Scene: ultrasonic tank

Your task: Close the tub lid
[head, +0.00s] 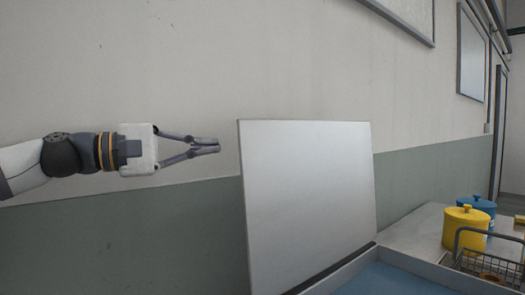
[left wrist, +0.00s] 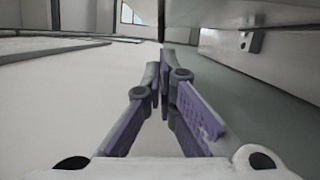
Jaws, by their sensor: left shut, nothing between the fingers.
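The tub lid (head: 308,195) is a flat pale metal panel standing up, nearly upright, at the back edge of the tub (head: 345,278). Only a corner of the tub shows, with a metal rim and a blue surface inside. My left gripper (head: 218,145) is shut and empty. In the head view its fingertips are just left of the lid's left edge, near the top, with a small gap in the picture. The gripper also shows in the left wrist view (left wrist: 164,62), fingers together. Whether it touches the lid is not clear. My right gripper is not in view.
Right of the tub is a metal counter (head: 412,232) with a yellow pot (head: 463,228), a blue pot (head: 478,205) and a wire basket (head: 490,268). A grey and green wall (head: 120,235) stands behind the lid and my left arm.

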